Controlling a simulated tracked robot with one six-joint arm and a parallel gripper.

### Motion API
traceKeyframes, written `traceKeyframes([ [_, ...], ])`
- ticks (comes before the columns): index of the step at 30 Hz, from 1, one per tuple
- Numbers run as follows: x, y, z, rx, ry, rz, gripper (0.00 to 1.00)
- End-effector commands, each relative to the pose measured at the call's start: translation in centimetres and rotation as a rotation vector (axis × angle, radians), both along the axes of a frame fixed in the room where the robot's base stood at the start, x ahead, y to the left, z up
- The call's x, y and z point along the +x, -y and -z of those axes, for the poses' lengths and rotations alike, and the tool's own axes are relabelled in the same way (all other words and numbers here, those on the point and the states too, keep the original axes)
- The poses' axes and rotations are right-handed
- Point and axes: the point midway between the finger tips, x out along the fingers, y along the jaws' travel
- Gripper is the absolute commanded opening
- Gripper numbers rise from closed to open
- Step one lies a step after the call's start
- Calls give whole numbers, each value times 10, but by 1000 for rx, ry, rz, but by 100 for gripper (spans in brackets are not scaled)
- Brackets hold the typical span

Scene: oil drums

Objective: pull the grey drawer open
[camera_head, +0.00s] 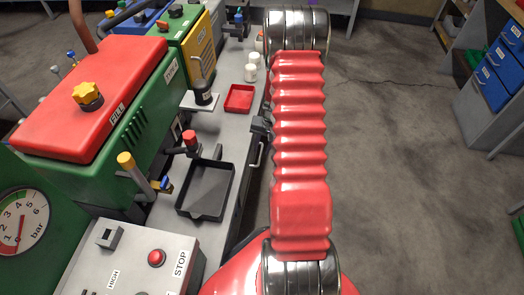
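The grey workbench (233,122) runs away from me left of my red arm. A pale bar handle (257,155) shows on its right side, close to the arm. It looks like the handle of the grey drawer, but the drawer front is too steeply angled and too hidden by the arm to make out. I cannot tell whether the drawer is shut. A small dark grey part (261,126) sticks out just above the handle; I cannot tell what it belongs to. My arm reaches forward past the bench's right edge, and my gripper is out of view.
On the bench are a black tray (206,190), a red tray (239,98), white pots (251,73) and a grey control box (130,262) with a red stop button. Green machines stand left. Blue drawers (490,85) stand far right. The floor (400,170) between is clear.

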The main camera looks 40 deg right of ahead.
Motion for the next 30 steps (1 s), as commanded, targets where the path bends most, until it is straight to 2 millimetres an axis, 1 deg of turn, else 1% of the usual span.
traceKeyframes([
  [1,1,-2,7,2,-2,-1,28],
  [3,2,-3,15,2,-2,-2,28],
  [8,4,-4,26,1,-1,0,28],
  [12,4,-4,29,1,-1,0,28],
  [19,4,-4,29,1,0,-1,27],
  [30,4,-4,29,1,0,-1,1],
])
